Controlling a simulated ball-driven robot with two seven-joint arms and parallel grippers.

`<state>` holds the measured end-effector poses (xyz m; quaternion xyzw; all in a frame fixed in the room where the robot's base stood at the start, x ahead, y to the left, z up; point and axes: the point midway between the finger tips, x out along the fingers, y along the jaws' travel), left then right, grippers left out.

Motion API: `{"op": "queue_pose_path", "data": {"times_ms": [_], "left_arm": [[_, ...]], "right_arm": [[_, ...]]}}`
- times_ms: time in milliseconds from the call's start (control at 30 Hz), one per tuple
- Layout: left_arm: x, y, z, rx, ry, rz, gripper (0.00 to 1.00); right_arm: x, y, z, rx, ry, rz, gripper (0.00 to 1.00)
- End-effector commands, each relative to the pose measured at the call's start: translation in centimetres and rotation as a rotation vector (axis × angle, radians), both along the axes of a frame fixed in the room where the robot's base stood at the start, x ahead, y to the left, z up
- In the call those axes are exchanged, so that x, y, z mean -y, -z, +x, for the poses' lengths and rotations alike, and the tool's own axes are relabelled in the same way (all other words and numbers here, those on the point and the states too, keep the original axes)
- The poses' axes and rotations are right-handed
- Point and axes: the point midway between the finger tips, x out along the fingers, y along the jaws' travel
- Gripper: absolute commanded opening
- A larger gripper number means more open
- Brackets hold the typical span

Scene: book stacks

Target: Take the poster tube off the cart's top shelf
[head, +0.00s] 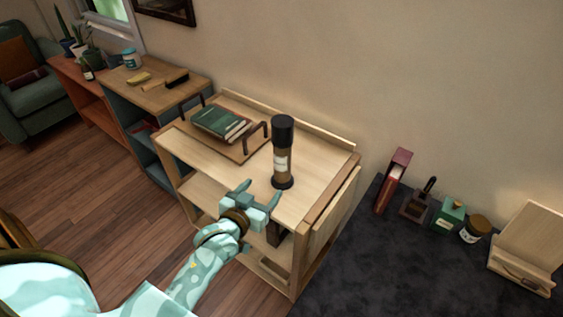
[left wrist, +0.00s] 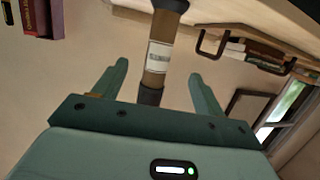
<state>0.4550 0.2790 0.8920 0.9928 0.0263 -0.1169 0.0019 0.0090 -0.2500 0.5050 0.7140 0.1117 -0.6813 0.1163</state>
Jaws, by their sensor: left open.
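The poster tube (head: 282,160) is brown with a pale label and black caps. It stands upright on the top shelf (head: 319,176) of the pale wooden cart, towards the right end. My left gripper (head: 260,191) is open in front of the tube, near the cart's front edge. In the left wrist view the tube (left wrist: 158,55) shows between the two spread fingers, which do not visibly touch it. The gripper holds nothing. My right gripper is not in view.
A tray (head: 188,126) with dark handles and green books (head: 221,122) lies left of the tube. A dark counter (head: 400,265) at right holds a red book (head: 393,180), a green box (head: 447,216) and a jar (head: 474,229). The wall is close behind the cart.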

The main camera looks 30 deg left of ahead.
Motion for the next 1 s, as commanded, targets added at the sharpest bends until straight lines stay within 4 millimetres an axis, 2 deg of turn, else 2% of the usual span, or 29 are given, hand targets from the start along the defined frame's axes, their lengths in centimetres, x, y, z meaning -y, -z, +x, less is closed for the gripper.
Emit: {"op": "queue_pose_path", "data": {"times_ms": [33,100,267,433,667,867,1000], "left_arm": [[-0.1,-1.0,0.5,0.022,-0.004,-0.002,0.71],[-0.3,-1.3,1.5,0.035,-0.005,-0.002,0.71],[-0.5,-0.3,5.3,0.036,-0.005,-0.002,0.71],[-0.7,0.6,9.1,0.032,-0.005,-0.001,0.71],[-0.8,0.9,11.3,0.032,-0.005,-0.001,0.71],[-1.1,2.3,14.2,0.031,-0.005,-0.002,0.71],[-1.2,2.4,15.8,0.03,-0.005,-0.002,0.71]], "right_arm": [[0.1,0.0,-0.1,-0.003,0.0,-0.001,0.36],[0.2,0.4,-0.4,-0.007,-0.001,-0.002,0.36],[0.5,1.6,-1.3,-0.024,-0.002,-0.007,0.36],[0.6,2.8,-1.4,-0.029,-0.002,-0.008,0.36],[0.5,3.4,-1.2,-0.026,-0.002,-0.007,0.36],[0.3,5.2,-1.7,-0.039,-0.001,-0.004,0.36],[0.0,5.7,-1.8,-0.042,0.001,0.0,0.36]]}}
